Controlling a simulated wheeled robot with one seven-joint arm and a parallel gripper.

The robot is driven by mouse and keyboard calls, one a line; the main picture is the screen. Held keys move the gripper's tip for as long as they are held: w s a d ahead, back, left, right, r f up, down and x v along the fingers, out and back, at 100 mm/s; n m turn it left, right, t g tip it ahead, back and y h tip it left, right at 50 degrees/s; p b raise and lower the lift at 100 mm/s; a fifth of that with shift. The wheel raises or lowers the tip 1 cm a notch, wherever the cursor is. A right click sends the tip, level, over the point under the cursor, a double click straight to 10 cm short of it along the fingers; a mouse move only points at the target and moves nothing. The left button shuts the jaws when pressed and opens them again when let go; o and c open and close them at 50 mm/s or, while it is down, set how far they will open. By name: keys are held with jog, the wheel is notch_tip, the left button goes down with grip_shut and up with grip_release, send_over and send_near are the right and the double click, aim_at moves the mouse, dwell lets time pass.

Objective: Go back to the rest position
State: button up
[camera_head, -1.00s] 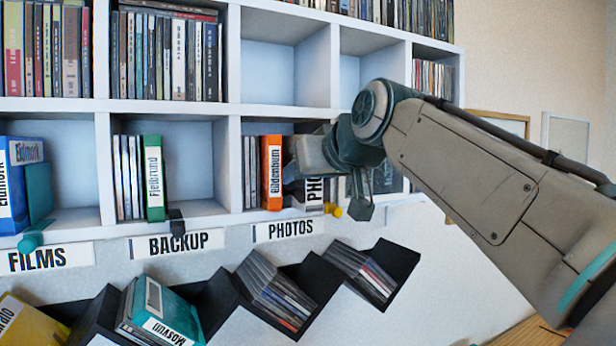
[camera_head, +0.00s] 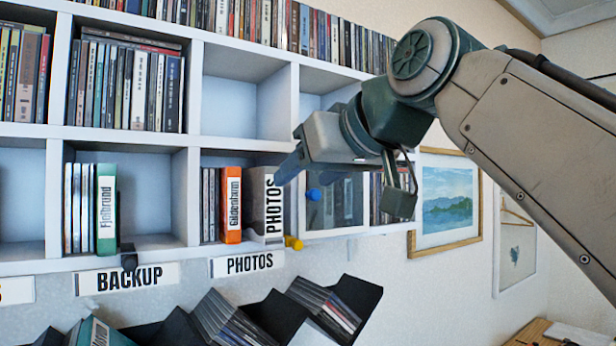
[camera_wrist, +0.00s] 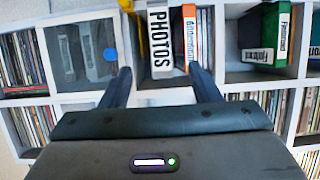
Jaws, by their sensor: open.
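My gripper (camera_head: 290,155) is open and empty, in front of the white wall shelf (camera_head: 192,100). In the wrist view its two fingers (camera_wrist: 160,85) are spread apart, with the shelf beyond them. The white PHOTOS box (camera_head: 272,208) stands upright in the lower compartment above the PHOTOS label, beside the orange Gildenburn case (camera_head: 231,205). In the wrist view the PHOTOS box (camera_wrist: 160,40) shows between the fingers, apart from them.
A green Fjellrund case (camera_head: 106,208) stands above the BACKUP label (camera_head: 124,278). A glass-fronted compartment with a blue knob (camera_head: 314,194) is to the right. Slanted black racks (camera_head: 352,292) hold discs below. A framed picture (camera_head: 447,205) hangs at right.

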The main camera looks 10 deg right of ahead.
jog(key=s+d+f+m+g+h, duration=0.1)
jog(key=s+f+g, duration=0.2)
jog(key=f, duration=1.4)
jog(key=s+d+f+m+g+h+b, duration=0.1)
jog(key=s+d+f+m+g+h, duration=0.1)
jog(key=f, duration=1.5)
jog(key=s+d+f+m+g+h+b, duration=0.1)
jog(key=s+f, duration=0.5)
jog(key=f, duration=1.1)
jog(key=d+g+h, duration=0.1)
jog(key=g, duration=0.1)
jog(key=shift+f+m+g, duration=0.15)
jog(key=shift+m+g, duration=0.15)
jog(key=shift+g, duration=0.1)
jog(key=shift+d, duration=0.1)
